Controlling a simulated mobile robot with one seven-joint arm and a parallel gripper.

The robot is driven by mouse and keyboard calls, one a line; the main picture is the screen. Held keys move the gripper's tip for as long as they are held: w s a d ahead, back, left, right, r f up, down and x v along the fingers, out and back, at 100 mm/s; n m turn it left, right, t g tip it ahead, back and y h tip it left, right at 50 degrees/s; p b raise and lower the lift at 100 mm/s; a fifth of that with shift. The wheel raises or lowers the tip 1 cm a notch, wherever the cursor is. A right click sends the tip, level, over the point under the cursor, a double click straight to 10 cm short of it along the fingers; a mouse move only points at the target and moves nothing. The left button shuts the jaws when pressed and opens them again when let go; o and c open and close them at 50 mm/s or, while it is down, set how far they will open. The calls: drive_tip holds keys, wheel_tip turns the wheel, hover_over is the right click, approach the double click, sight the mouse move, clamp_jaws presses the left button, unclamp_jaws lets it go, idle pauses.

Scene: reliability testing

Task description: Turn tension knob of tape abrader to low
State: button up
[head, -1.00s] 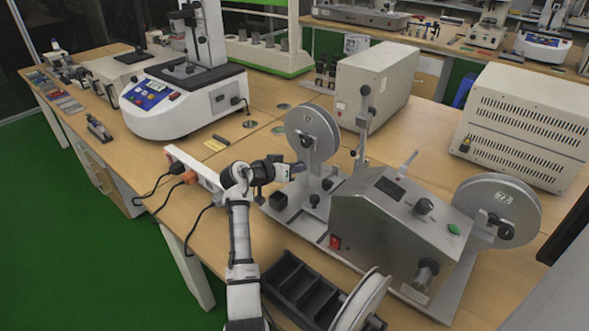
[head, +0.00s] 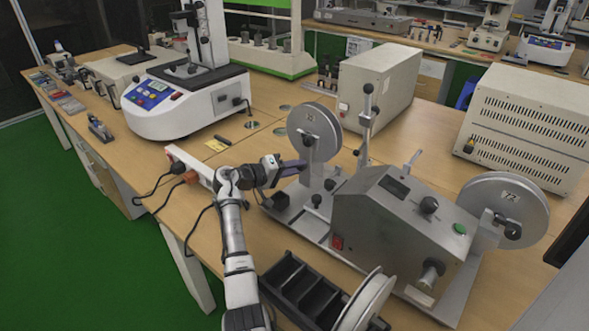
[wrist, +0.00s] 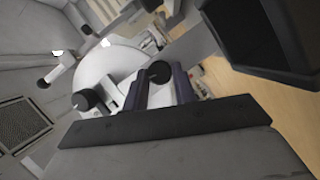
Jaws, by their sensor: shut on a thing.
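The tape abrader (head: 395,225) is a grey metal machine with a left reel (head: 318,118), a right reel (head: 515,200) and a sloped control box. In the wrist view, a small round black knob (wrist: 159,72) sits between the two dark fingers of my gripper (wrist: 162,88), which is shut on it. The white reel (wrist: 105,65) is just behind and to the left. Another black knob (wrist: 83,100) shows apart from the fingers. In the head view, my gripper (head: 298,164) reaches in below the left reel, and the held knob is hard to make out there. No low marking is readable.
The control box has a black dial (head: 429,205), a green button (head: 460,229) and a red switch (head: 338,242). A black tray (head: 290,285) with a loose reel (head: 368,300) lies in front. A white power strip (head: 190,165) is left of the arm. A beige box (head: 378,85) stands behind.

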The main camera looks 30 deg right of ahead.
drive_tip(key=shift+n, duration=0.5)
drive_tip(key=o, duration=1)
drive_tip(key=shift+a, duration=0.1)
drive_tip(key=a+r+b, duration=0.1)
drive_tip(key=a+b, duration=0.2)
drive_tip(key=a, duration=1)
drive_tip(key=shift+w+a+r, duration=0.25)
drive_tip(key=shift+w+a, duration=0.05)
